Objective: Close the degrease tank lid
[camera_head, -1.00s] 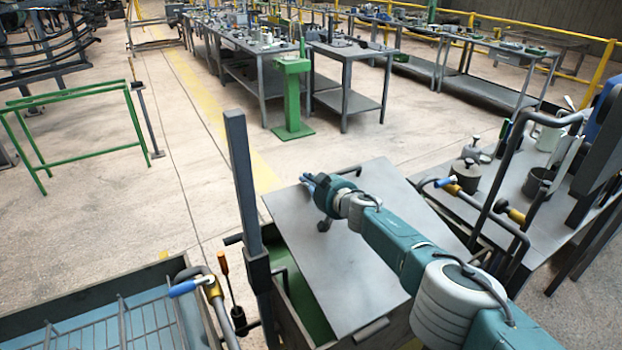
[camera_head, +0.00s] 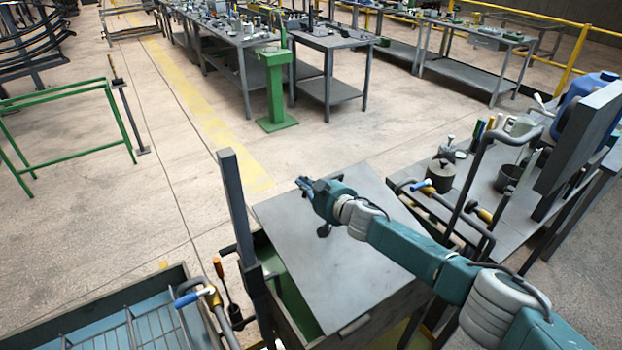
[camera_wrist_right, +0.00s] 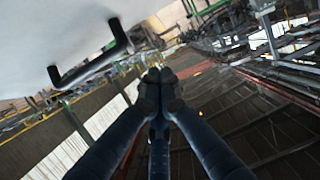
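The degrease tank lid (camera_head: 332,262) is a flat grey panel over the tank (camera_head: 289,303) in the head view. Green tank interior shows along the lid's left edge, so the opening is not fully covered there. A small handle (camera_head: 354,325) is on the lid's near edge. My right gripper (camera_head: 303,184) is over the lid's far part in the head view; contact cannot be told. In the wrist view its fingers (camera_wrist_right: 160,80) meet at the tips with nothing visible between them. A pale panel with a dark handle (camera_wrist_right: 92,60) shows there at upper left. My left gripper is out of view.
A dark post (camera_head: 243,232) stands at the tank's left. A blue-lined tank with a wire rack (camera_head: 140,322) is at lower left. A cluttered bench (camera_head: 505,215) with bent pipes is at right. Open floor lies beyond the lid.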

